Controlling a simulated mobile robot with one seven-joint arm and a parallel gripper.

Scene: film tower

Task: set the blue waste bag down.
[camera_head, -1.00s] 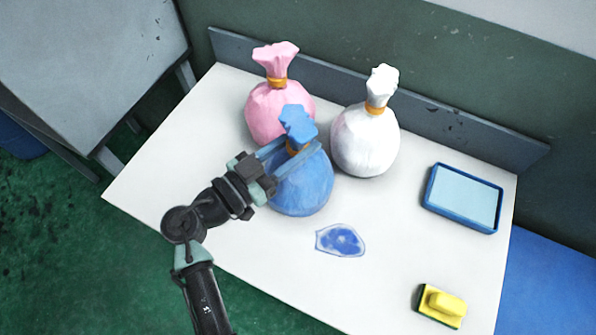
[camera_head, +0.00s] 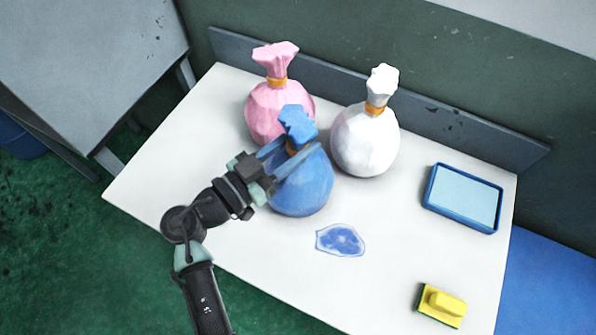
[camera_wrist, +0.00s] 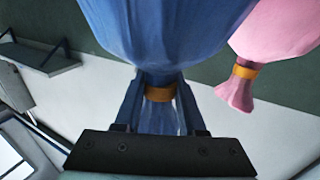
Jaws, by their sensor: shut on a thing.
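The blue waste bag (camera_head: 302,187) is a round, upright bag with a gathered neck and an orange tie. In the head view it appears at or just above the white table (camera_head: 190,165); I cannot tell whether its base touches. My gripper (camera_head: 292,150) is shut on its neck, coming from the left. In the wrist view the bag (camera_wrist: 165,35) fills the upper middle, and the fingers (camera_wrist: 160,105) stand on either side of the neck by the orange tie (camera_wrist: 159,94).
A pink bag (camera_head: 275,108) stands just behind the blue one, and a white bag (camera_head: 364,143) stands behind right. A blue patch (camera_head: 341,240) lies in front right. A blue-rimmed tray (camera_head: 462,198) and yellow sponge (camera_head: 441,304) are at right. The table's left part is clear.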

